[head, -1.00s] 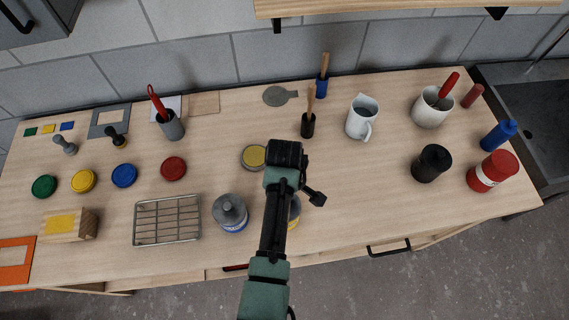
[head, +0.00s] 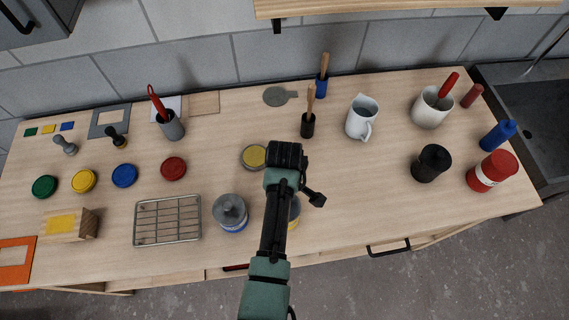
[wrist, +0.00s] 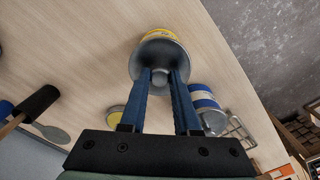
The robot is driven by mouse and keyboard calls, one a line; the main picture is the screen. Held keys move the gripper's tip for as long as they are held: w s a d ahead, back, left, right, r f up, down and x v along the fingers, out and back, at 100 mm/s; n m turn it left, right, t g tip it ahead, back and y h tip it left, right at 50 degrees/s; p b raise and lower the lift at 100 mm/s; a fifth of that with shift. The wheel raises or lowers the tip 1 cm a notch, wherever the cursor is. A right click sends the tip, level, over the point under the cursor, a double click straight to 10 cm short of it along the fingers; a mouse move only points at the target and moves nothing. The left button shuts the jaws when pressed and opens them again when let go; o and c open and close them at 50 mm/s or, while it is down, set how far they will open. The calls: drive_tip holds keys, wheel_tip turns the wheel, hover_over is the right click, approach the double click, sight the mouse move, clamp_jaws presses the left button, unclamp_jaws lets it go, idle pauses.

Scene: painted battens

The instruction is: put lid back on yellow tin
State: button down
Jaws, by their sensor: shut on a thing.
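My gripper (wrist: 160,78), with blue fingers, is shut on the knob of a grey round lid (wrist: 158,50) in the wrist view. The yellow tin (wrist: 158,33) shows as a yellow band past the lid's far edge, so the lid is over or on it; I cannot tell whether it is fully seated. In the head view my arm hides the lid and most of the yellow tin (head: 295,210), of which a sliver shows right of the arm. My fingers are hidden there.
A blue-labelled tin (head: 230,214) with a grey knobbed lid stands close left of the arm. A yellow disc with a grey rim (head: 254,157) lies behind. A wire rack (head: 167,221) is farther left. The counter right of the arm is clear up to a black canister (head: 432,163).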

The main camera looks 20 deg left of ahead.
idle(0.4)
drive_tip(key=c, duration=0.6)
unclamp_jaws()
drive_tip(key=shift+o, duration=0.5)
drive_tip(key=o, duration=0.4)
drive_tip(key=shift+r, duration=0.1)
drive_tip(key=shift+r+p, duration=2.35)
drive_tip(key=shift+r, duration=1.05)
